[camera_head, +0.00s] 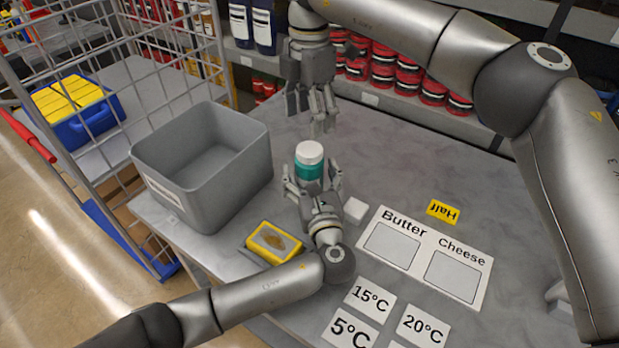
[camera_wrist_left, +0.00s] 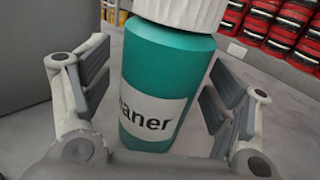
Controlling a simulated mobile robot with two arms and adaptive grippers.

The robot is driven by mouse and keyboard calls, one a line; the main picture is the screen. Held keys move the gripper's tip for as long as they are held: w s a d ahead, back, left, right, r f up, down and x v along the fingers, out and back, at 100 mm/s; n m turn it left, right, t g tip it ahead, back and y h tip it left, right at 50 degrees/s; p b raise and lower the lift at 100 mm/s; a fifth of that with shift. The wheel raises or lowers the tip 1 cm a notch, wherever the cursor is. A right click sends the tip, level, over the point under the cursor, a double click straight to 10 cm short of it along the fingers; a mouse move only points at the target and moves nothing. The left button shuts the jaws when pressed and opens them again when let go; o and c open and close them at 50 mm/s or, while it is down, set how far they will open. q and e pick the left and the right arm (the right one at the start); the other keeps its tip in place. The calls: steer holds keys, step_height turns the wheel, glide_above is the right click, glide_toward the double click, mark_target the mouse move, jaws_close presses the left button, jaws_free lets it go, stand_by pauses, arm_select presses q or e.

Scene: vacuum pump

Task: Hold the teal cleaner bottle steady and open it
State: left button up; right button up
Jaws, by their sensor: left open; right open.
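The teal cleaner bottle (camera_head: 309,171) stands upright on the grey table in the head view, with its white cap (camera_head: 309,152) on top. My left gripper (camera_head: 311,188) is open, with its fingers on both sides of the bottle's body. In the left wrist view the bottle (camera_wrist_left: 166,85) stands between the two open fingers (camera_wrist_left: 160,105), with visible gaps at both sides. Its label reads "aner" in part, and the top of the cap is cut off. My right gripper (camera_head: 322,112) is open and empty, pointing down above and behind the bottle.
A grey bin (camera_head: 250,160) stands left of the bottle. A yellow-framed item (camera_head: 273,242) and a small white block (camera_head: 355,210) lie near my left gripper. A Butter and Cheese board (camera_head: 413,268) and temperature cards (camera_head: 369,297) lie at front right. Red cans (camera_head: 383,70) line the shelf behind.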

mark_target(310, 149)
arm_select(q)
steer(key=shift+w+a+r, duration=0.1)
steer(key=shift+w+r, duration=0.05)
steer(key=shift+w, duration=0.25)
arm_select(e)
steer(key=shift+s+r, duration=0.1)
steer(key=shift+s, duration=0.05)
arm_select(q)
steer(key=shift+w, duration=0.1)
jaws_close()
arm_select(e)
steer(key=m, duration=0.8)
steer(key=shift+m, duration=0.4)
steer(key=shift+f, duration=4.05)
